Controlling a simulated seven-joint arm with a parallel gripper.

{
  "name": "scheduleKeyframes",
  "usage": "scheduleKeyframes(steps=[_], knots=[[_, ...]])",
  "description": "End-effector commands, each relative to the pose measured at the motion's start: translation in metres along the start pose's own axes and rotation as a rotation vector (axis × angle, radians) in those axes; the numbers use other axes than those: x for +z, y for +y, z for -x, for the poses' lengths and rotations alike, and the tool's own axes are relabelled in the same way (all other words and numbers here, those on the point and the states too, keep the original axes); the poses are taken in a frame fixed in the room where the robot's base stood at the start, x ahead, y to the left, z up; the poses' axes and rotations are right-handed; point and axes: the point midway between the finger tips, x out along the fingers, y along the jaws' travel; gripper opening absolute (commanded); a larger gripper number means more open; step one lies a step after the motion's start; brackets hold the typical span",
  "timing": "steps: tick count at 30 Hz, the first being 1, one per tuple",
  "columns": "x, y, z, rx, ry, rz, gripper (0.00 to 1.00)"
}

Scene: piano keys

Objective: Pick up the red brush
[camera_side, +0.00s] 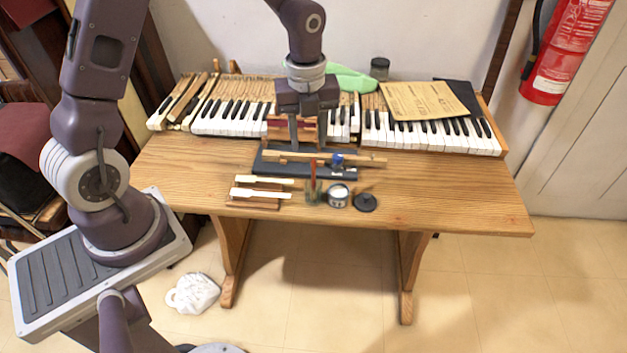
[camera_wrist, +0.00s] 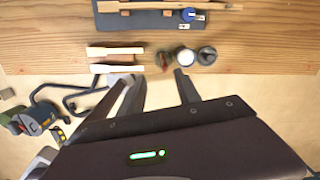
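The red brush (camera_side: 313,176) stands upright near the table's front edge, at a small greenish jar (camera_side: 313,196); I cannot tell for sure how much of it is inside. In the wrist view the brush (camera_wrist: 164,58) is a small reddish spot beyond my fingertips, seen nearly from above. My gripper (camera_side: 308,146) is open and empty, with its two fingers pointing down. In the side view it appears above and behind the brush, over the table. In the wrist view my gripper (camera_wrist: 158,76) shows its fingers spread, with the brush lying between their lines.
A white-filled pot (camera_side: 338,197) and a dark round lid (camera_side: 365,203) stand right of the brush. Loose key pieces (camera_side: 262,193) lie left. Behind is a dark mat (camera_side: 274,167) with a wooden stick (camera_side: 365,161). Piano keys (camera_side: 232,118) line the back. The table's right side is clear.

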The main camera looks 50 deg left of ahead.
Motion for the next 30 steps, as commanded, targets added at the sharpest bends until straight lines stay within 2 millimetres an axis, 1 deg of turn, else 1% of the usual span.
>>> scheduleKeyframes(steps=[1, 3, 5, 11, 16, 19, 25, 29, 30], knots=[[0.002, -0.003, -0.018, 0.011, 0.025, -0.085, 0.4], [0.004, -0.005, -0.034, 0.015, 0.044, -0.183, 0.4], [0.004, -0.006, -0.043, 0.015, 0.053, -0.223, 0.4], [0.001, -0.007, -0.071, 0.018, 0.056, -0.237, 0.4], [-0.002, -0.008, -0.103, 0.018, 0.056, -0.234, 0.4], [-0.002, -0.009, -0.111, 0.017, 0.054, -0.234, 0.4], [-0.002, -0.009, -0.111, 0.016, 0.053, -0.233, 0.4], [-0.002, -0.009, -0.111, 0.016, 0.053, -0.233, 0.14], [-0.002, -0.009, -0.111, 0.016, 0.053, -0.232, 0.06]])
